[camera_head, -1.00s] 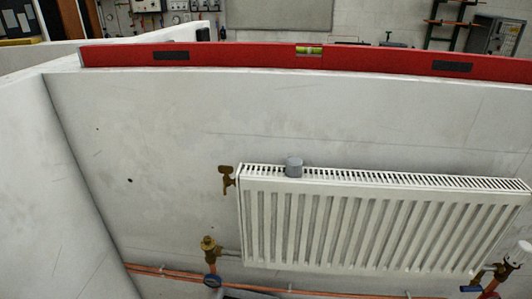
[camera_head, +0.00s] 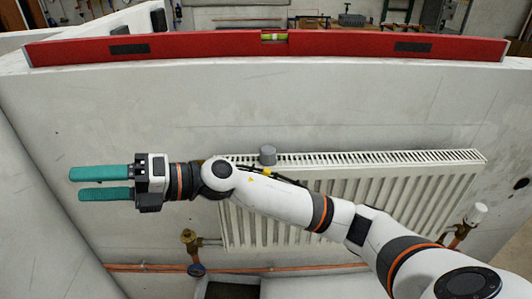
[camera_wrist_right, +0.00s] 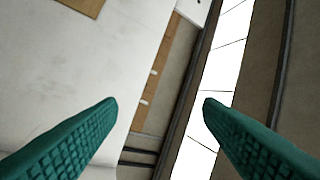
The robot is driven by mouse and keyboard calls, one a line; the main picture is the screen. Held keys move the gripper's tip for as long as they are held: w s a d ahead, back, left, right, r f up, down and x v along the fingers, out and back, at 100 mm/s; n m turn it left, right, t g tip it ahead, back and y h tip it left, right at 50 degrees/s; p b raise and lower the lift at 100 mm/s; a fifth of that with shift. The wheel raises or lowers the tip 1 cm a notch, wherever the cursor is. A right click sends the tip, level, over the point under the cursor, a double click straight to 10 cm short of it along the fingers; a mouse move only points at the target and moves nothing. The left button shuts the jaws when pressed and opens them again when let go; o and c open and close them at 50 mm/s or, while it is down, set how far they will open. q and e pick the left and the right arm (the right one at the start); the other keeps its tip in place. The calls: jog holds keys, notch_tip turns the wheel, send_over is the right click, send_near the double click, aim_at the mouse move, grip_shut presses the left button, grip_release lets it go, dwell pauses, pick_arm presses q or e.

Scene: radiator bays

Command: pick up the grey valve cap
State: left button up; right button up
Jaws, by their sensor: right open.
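The grey valve cap (camera_head: 267,155) is a small grey cylinder. It stands upright on the top grille of the white radiator (camera_head: 400,160), near its left end. My right gripper (camera_head: 72,184) has teal fingers and reaches left across the front of the radiator. It is open and empty, left of the radiator and well to the left of the cap. In the right wrist view the teal fingers (camera_wrist_right: 160,105) are apart with nothing between them, and the cap does not show. My left gripper is not in view.
A red spirit level (camera_head: 200,46) lies along the top of the grey bay wall (camera_head: 130,110). A brass valve (camera_head: 189,238) and copper pipes (camera_head: 290,268) run below the radiator. A white-headed valve (camera_head: 476,213) is at the lower right. The wall above the radiator is clear.

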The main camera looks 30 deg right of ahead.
jog(key=d+f+n+g+h, duration=0.3)
jog(key=n+g+h, duration=0.2)
jog(key=n+h, duration=0.15)
notch_tip(320, 180, up, 5)
jog(key=m+t+h, duration=0.1)
jog(key=h, duration=1.3)
send_over(268, 149)
jog(key=f, duration=0.3)
jog(key=d+f, duration=0.1)
jog(key=f, duration=0.1)
jog(key=shift+s+f, duration=0.2)
jog(key=shift+a+f, duration=0.1)
jog(key=shift+f, duration=0.35)
jog(key=f, duration=0.1)
jog(key=f+p, duration=0.1)
jog(key=f, duration=0.1)
jog(key=f+p, duration=0.1)
jog(key=shift+w+a+f, duration=0.2)
jog(key=shift+w+a, duration=0.05)
jog(key=shift+a, duration=0.15)
jog(key=shift+f, duration=0.3)
jog(key=c, duration=1)
